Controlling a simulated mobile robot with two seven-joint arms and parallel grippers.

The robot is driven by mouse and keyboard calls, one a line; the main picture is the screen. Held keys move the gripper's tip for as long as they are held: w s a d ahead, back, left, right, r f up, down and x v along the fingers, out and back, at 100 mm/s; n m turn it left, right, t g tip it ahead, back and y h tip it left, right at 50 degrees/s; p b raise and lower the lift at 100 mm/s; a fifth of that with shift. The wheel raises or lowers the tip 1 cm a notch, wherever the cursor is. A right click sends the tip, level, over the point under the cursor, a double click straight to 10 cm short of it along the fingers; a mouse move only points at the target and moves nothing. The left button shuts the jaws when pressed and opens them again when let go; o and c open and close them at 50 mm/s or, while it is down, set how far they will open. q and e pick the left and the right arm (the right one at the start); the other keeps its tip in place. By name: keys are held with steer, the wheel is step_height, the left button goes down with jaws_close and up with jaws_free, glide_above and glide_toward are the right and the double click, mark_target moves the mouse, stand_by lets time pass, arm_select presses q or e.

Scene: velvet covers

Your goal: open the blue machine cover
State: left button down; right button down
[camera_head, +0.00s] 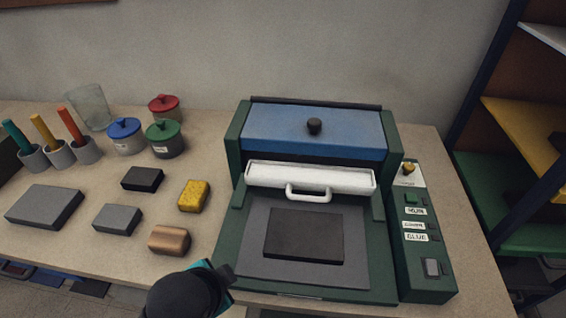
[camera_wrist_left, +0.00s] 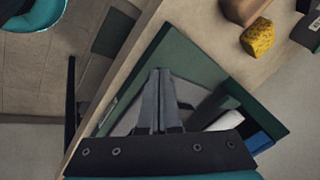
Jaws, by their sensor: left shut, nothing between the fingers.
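A white bar with a looped handle (camera_head: 309,190) lies in front of the cover. My left gripper (camera_head: 228,272) is low at the machine's front left corner, well apart from the cover. In the left wrist view its fingers (camera_wrist_left: 160,78) are together and empty, over the green machine. A blue part (camera_wrist_left: 262,142) and a white part (camera_wrist_left: 222,122) show at the lower right there. My right gripper is in neither view.
A dark plate (camera_head: 304,236) lies on the machine's grey bed. A control panel (camera_head: 421,240) stands at its right. A copper block (camera_head: 170,240), a yellow sponge (camera_head: 194,195), grey and black blocks, lidded jars and tool cups stand on the table's left. Shelves (camera_head: 520,170) stand at the right.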

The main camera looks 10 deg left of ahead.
mark_target(283, 171)
arm_select(q)
steer(key=w+d+r+m+t, duration=0.1)
steer(key=w+m, duration=0.2)
steer(key=m, duration=0.1)
steer(key=w+d+r+m+t, duration=0.1)
steer(key=w+r+m+t, duration=0.1)
steer(key=m, duration=0.3)
steer(key=w+d+r+m+t, duration=0.1)
steer(key=w+d+r+m, duration=0.1)
steer(key=w+m, duration=0.2)
steer(key=shift+w+r, duration=0.1)
steer(key=shift+w, duration=0.25)
steer(key=w+d+r+m+t, duration=0.4)
steer(key=w+r+m, duration=0.2)
steer(key=m, duration=0.7)
steer(key=b+x, duration=0.2)
steer(key=x, duration=0.8)
steer(key=shift+d, duration=0.2)
steer(key=shift+r, duration=0.1)
